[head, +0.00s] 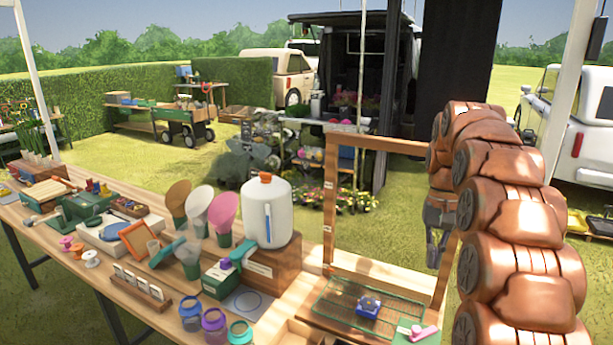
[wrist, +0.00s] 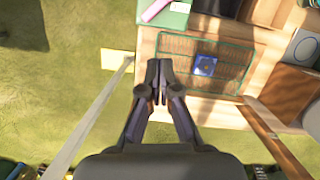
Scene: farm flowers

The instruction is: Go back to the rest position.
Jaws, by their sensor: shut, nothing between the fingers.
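My gripper (head: 437,245) hangs from my copper-coloured arm at the right of the head view, pointing down beside the wooden frame. In the wrist view my gripper (wrist: 158,92) has its fingers together, with nothing between them. It is in the air, with grass showing below it to the left and the table's edge to the right. A small blue object (head: 369,306) sits on a green wire rack (head: 335,300); it also shows in the wrist view (wrist: 205,65), right of the fingers. My gripper is apart from both.
The wooden frame (head: 330,200) stands upright close to my gripper. A white jug (head: 266,212) with an orange cap stands on a wooden block. Jars, cones and small tools crowd the table (head: 60,235). A green box with a pink handle (head: 417,334) is at the front. Grass lies beyond.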

